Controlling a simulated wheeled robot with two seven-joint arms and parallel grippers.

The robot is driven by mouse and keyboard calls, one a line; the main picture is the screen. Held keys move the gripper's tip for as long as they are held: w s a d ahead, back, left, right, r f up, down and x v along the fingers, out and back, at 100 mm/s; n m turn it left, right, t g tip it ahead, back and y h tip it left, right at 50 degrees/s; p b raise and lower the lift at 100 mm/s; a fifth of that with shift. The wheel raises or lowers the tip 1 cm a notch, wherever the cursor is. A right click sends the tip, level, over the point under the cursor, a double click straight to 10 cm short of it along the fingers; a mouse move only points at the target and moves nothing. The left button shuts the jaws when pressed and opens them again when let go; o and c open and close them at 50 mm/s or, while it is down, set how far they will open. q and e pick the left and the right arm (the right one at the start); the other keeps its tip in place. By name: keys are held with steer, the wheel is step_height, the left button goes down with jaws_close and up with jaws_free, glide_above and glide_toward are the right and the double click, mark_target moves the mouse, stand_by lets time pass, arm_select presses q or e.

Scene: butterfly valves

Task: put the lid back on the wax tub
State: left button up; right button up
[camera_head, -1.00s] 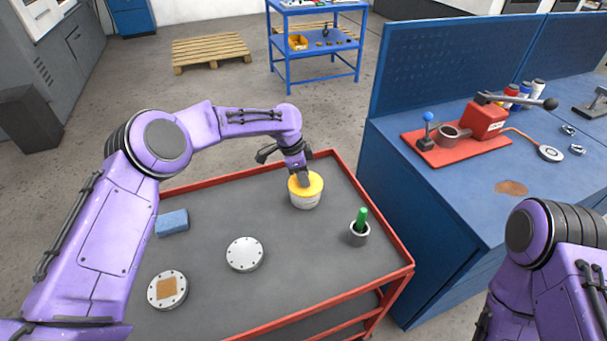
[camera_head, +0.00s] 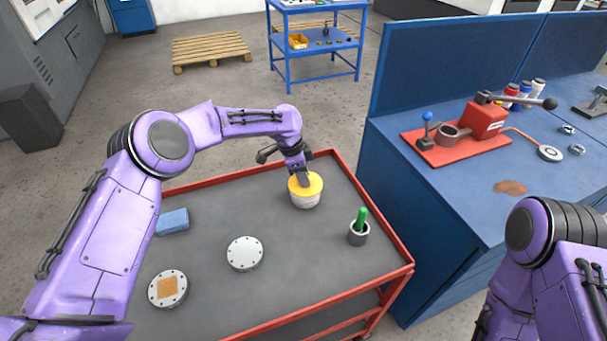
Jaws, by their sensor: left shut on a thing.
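The wax tub (camera_head: 305,201) is a short white tub standing upright at the back right of the grey cart top. Its yellow lid (camera_head: 315,184) sits on top of the tub, looking level and flush with the rim. My left gripper (camera_head: 303,180) points down from above and is shut on the yellow lid. Its fingers hide part of the lid's middle and left side. My right arm shows at the lower right, but its gripper is out of the picture.
The red-rimmed cart (camera_head: 300,262) also holds a grey cup with a green-handled tool (camera_head: 359,229), a round metal disc (camera_head: 245,254), a disc with a tan square (camera_head: 168,289) and a blue block (camera_head: 172,222). A blue workbench (camera_head: 450,200) stands close on the right.

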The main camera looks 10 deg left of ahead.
arm_select(q)
steer(key=o, duration=1.6)
steer(key=shift+r+p, duration=2.9)
steer(key=shift+r, duration=0.65)
steer(key=shift+c, duration=0.4)
jaws_close()
